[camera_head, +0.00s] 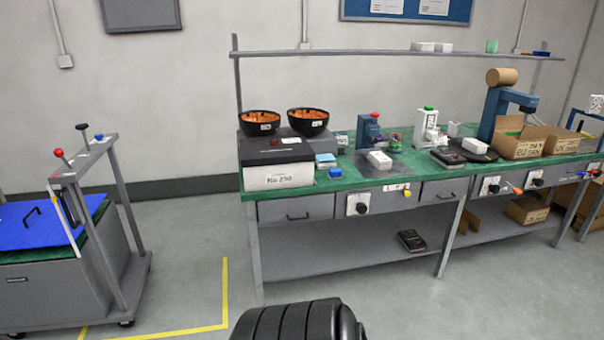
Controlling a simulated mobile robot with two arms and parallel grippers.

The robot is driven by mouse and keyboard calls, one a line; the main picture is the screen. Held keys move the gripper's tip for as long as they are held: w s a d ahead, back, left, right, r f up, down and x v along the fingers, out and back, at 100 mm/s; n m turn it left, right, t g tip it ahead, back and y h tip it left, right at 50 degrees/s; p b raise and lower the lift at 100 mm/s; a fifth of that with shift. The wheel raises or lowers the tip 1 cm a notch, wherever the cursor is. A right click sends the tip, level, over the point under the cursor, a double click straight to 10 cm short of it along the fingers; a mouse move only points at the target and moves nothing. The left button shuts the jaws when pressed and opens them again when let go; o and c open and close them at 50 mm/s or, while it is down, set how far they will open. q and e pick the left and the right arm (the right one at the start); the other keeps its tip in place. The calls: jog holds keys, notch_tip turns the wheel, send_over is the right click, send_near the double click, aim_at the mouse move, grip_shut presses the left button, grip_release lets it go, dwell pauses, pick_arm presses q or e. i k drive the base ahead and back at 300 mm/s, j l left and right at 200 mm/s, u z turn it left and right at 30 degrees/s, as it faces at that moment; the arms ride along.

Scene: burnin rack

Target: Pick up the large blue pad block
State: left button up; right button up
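Two small blue pieces lie near the front left of the green bench top (425,170), to the right of the white box marked "No 250". One is a blue-topped block with white on it (325,160). The other is a smaller, plain blue block (335,173) closer to the front edge. At this size I cannot tell for sure which is the large pad block. A wide flat blue sheet (40,222) lies on the cart at the left. Neither of my grippers is in view. A black ribbed part, probably mine, shows at the bottom middle.
The white box (279,176) and two black bowls (260,123) (308,121) of orange parts stand beside the blue pieces. A white block (380,160) lies to their right. Open cartons (520,149) stand at the right. Drawers and a lower shelf are below. Floor in front is clear.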

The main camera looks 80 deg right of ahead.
aim_at(333, 174)
jog(key=z, duration=3)
jog(key=i+l, duration=0.1)
jog(key=i, duration=0.2)
jog(key=z, duration=0.05)
